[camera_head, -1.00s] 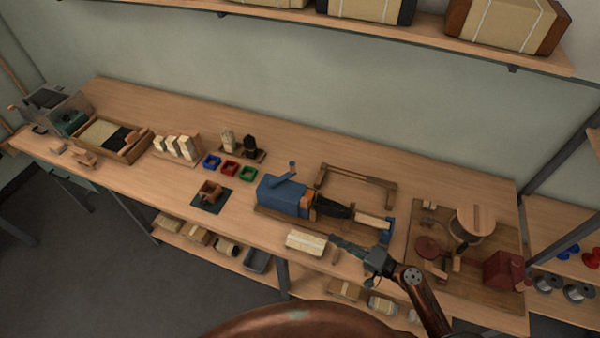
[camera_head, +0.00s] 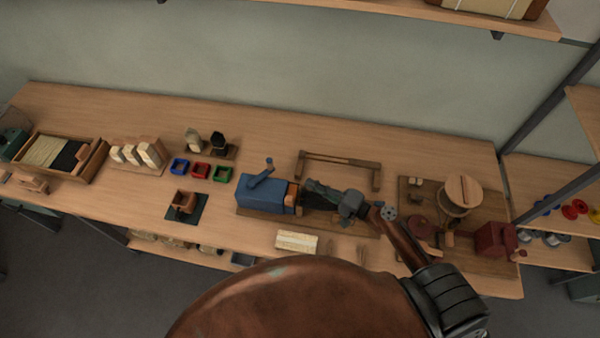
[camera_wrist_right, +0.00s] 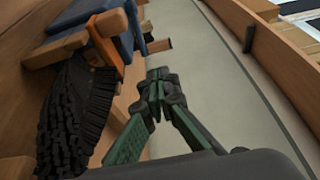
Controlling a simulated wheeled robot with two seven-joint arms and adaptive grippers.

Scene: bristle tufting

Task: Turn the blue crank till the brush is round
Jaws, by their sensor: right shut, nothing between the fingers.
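The blue crank (camera_head: 262,173) stands on top of the blue machine box (camera_head: 264,194), its arm slanting up to the right to a small knob. The brush (camera_wrist_right: 75,115), dark and bristly, sticks out of the machine's orange-brown front; my right gripper partly hides it in the head view. In the right wrist view its bristles look ragged. My right gripper (camera_head: 312,187) is above the brush, a little right of the crank and apart from it. Its fingertips (camera_wrist_right: 160,76) are together, with nothing between them. My left gripper is out of view.
A wooden frame (camera_head: 340,159) lies behind the machine. A pale block (camera_head: 297,241) lies in front. A board with a round wooden drum (camera_head: 463,192) and a red box (camera_head: 495,239) stands at right. Small blue, red and green trays (camera_head: 201,170) sit left of the crank.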

